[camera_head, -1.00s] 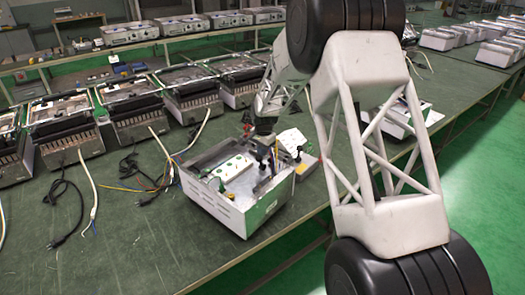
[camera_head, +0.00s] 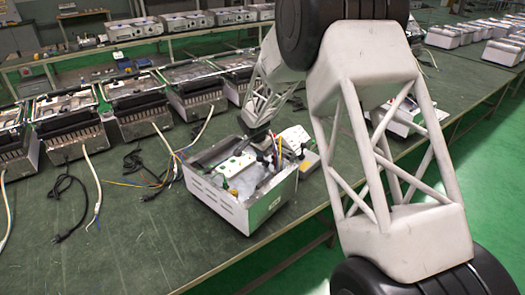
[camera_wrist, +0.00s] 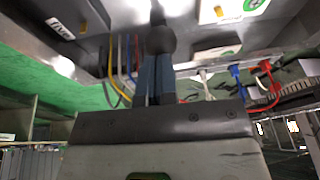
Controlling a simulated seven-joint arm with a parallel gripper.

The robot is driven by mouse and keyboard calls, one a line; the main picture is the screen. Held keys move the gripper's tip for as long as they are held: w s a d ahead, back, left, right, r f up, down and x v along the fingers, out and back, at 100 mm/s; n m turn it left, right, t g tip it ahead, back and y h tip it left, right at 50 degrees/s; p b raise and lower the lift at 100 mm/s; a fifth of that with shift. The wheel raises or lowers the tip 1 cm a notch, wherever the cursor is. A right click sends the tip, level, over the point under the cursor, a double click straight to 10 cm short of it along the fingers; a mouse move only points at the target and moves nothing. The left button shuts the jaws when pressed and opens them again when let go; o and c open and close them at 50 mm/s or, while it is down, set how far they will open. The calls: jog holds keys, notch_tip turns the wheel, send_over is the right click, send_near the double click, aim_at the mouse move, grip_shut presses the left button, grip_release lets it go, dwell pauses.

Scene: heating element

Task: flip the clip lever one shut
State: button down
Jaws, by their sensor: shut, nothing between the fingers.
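An open white metal housing (camera_head: 217,203) sits on the green bench, with a white board with green round marks (camera_head: 236,165) and small dark upright parts (camera_head: 275,160) inside. I cannot tell which of these is clip lever one. In the wrist view my gripper (camera_wrist: 155,82) is shut and empty, its narrow fingers pointing up the picture. A black rounded knob with a thin stem (camera_wrist: 160,40) lines up with the fingertips; I cannot tell whether they touch.
Yellow, blue and red wires (camera_wrist: 122,60) hang close beside the fingers in the wrist view. A row of similar units (camera_head: 133,108) stands behind the housing. Loose cables (camera_head: 95,195) lie at left. The front left of the bench (camera_head: 120,260) is clear.

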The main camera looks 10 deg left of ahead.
jog(key=shift+s+a+f+t+h, duration=0.2)
jog(key=shift+s+f+t+h, duration=0.1)
jog(key=shift+t, duration=0.1)
jog(key=shift+s+a, duration=0.1)
jog(key=shift+s, duration=0.15)
jog(key=shift+s+a+f, duration=0.5)
jog(key=shift+s+f, duration=0.15)
jog(key=shift+s, duration=0.1)
jog(key=shift+s+a+f, duration=0.25)
jog(key=shift+s+f, duration=0.15)
jog(key=shift+f, duration=0.2)
jog(key=shift+s+a+f, duration=0.2)
jog(key=shift+s+f, duration=0.15)
jog(key=shift+f, duration=0.25)
